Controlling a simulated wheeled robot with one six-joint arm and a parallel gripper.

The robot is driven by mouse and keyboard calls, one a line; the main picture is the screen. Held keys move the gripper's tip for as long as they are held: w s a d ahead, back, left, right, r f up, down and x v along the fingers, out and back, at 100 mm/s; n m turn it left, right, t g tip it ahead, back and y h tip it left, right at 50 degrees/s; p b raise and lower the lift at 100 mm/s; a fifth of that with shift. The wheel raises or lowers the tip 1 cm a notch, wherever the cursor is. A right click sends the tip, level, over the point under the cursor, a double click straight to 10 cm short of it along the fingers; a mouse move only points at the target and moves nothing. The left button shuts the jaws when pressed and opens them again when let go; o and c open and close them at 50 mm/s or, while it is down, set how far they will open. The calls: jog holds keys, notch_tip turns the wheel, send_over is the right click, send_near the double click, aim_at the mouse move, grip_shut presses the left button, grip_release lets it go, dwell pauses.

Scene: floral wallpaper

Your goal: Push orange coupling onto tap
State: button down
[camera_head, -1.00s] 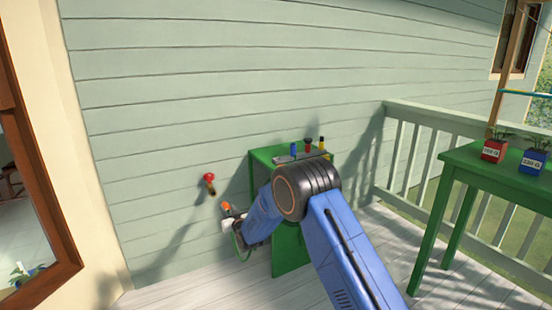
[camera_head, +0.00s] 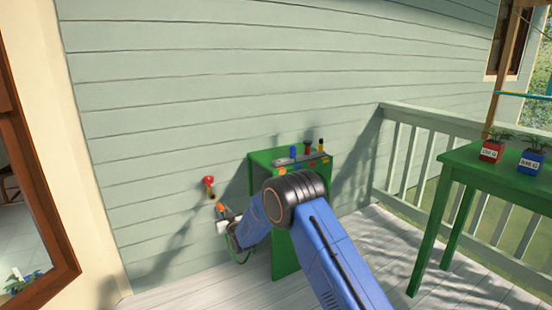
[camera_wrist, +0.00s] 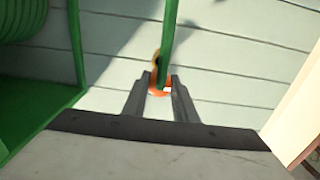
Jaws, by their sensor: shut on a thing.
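The tap (camera_head: 209,188) sticks out of the wall, with a red handle above a brass spout. The orange coupling (camera_head: 221,208) is just below and right of the tap in the head view, with a small gap visible between them. My gripper (camera_head: 222,213) is shut on the coupling. In the wrist view, the orange coupling (camera_wrist: 160,91) sits between the two fingers of my gripper (camera_wrist: 160,82). A green hose (camera_wrist: 169,35) crosses in front of it and partly hides it. A yellowish-brown piece, perhaps the tap's spout (camera_wrist: 156,60), shows behind the hose.
Another green table (camera_head: 480,165) with potted plants stands at the right by the railing (camera_head: 400,125). The wall around the tap is bare.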

aim_at(218, 204)
jog(key=shift+w+a, duration=0.1)
jog(key=shift+x, duration=2.9)
jog(key=shift+x, duration=1.5)
jog(key=c, duration=1.3)
grip_release()
jog(key=shift+c, duration=0.2)
jog(key=v, duration=1.7)
